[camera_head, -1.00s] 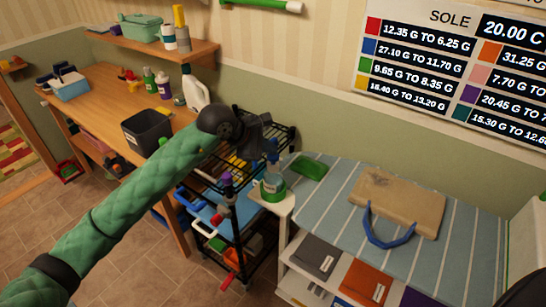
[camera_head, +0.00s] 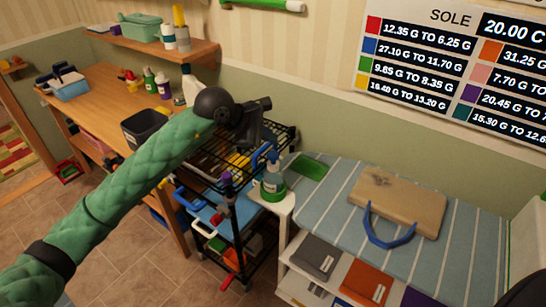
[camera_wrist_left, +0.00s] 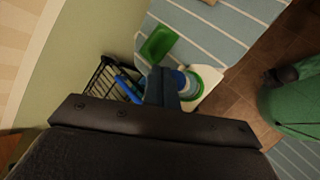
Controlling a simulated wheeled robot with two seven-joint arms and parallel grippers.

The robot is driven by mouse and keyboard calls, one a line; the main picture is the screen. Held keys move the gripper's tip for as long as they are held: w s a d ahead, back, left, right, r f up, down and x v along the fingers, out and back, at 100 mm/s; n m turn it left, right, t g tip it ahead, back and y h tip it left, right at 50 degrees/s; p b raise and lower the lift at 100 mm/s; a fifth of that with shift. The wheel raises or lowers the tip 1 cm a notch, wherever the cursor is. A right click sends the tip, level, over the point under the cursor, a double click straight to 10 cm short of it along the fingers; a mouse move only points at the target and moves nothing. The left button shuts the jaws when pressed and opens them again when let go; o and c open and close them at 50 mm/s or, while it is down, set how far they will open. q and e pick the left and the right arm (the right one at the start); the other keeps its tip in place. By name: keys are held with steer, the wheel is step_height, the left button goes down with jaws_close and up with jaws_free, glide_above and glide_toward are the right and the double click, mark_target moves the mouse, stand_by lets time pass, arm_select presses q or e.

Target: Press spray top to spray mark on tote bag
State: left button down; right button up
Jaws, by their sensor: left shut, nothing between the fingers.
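The spray bottle (camera_head: 271,184) has a green body and a blue spray top (camera_head: 267,157). It stands upright on a small white stand beside the striped table. My left gripper (camera_head: 262,140) is just above the spray top, fingers shut with nothing between them. In the left wrist view the shut fingers (camera_wrist_left: 161,86) partly cover the bottle (camera_wrist_left: 190,84); whether they touch the top is unclear. The tan tote bag (camera_head: 397,203) lies flat on the striped table, blue handle toward the front. A dark mark (camera_head: 381,179) shows near its upper edge.
A green tray (camera_head: 308,167) lies on the striped table (camera_head: 336,205) near the bottle. A black wire rack (camera_head: 236,215) with coloured tools stands left of the bottle, under my arm. A wooden workbench (camera_head: 100,95) is farther left.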

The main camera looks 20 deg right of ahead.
mark_target(270, 155)
arm_select(q)
steer(key=shift+r+b, duration=0.35)
steer(key=shift+r, duration=1.7)
